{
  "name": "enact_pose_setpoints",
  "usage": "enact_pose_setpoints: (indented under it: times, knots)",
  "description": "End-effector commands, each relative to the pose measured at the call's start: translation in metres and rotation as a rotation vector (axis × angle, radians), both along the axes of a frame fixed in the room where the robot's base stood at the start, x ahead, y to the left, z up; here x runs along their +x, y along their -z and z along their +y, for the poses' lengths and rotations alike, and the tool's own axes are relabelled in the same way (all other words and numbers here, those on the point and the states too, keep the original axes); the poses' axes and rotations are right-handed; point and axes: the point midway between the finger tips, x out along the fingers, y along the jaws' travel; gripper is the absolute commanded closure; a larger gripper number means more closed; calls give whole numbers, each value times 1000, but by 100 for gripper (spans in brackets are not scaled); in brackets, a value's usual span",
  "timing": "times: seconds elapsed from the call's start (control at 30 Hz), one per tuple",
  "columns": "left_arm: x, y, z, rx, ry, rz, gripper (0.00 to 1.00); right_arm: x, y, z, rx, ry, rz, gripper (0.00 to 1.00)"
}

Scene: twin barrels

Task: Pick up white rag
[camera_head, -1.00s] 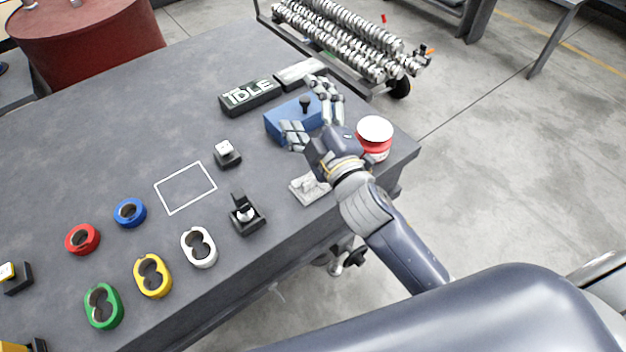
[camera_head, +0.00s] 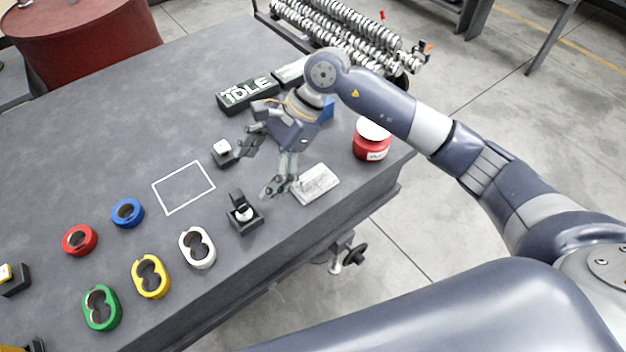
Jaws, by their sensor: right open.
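The white rag (camera_head: 316,184) lies flat and folded on the dark table (camera_head: 90,150), near its front right edge. My right gripper (camera_head: 258,176) is open and empty above the table, to the left of the rag. One finger hangs close to the rag's left side, the other is farther back near a small black holder. I cannot tell how high the fingertips are above the table. My left gripper is not in view.
A red can with a white lid (camera_head: 372,139) stands right of the rag. A black holder (camera_head: 243,214) stands left of it. A blue box (camera_head: 327,109) is partly hidden behind my right arm.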

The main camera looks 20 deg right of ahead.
Motion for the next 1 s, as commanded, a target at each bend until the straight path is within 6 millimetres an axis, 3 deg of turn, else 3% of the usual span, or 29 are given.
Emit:
enact_pose_setpoints:
  times: [0.03, 0.1, 0.2, 0.3, 0.43, 0.63, 1.0]
  knots:
    - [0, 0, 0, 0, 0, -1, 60, 10, 4, -27, -114, -19, -26, 18]
    - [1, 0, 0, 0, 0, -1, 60, 19, 8, -62, -257, -45, -44, 18]
    - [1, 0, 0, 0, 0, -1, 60, 28, 8, -100, -406, -65, -52, 18]
    - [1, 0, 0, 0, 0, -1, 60, 31, 6, -122, -488, -73, -50, 18]
    - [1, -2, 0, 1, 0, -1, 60, 31, 16, -129, -519, -78, -44, 18]
    - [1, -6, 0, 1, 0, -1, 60, 29, 48, -125, -516, -77, -43, 18]
    - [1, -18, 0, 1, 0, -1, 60, 26, 85, -120, -512, -76, -41, 18]
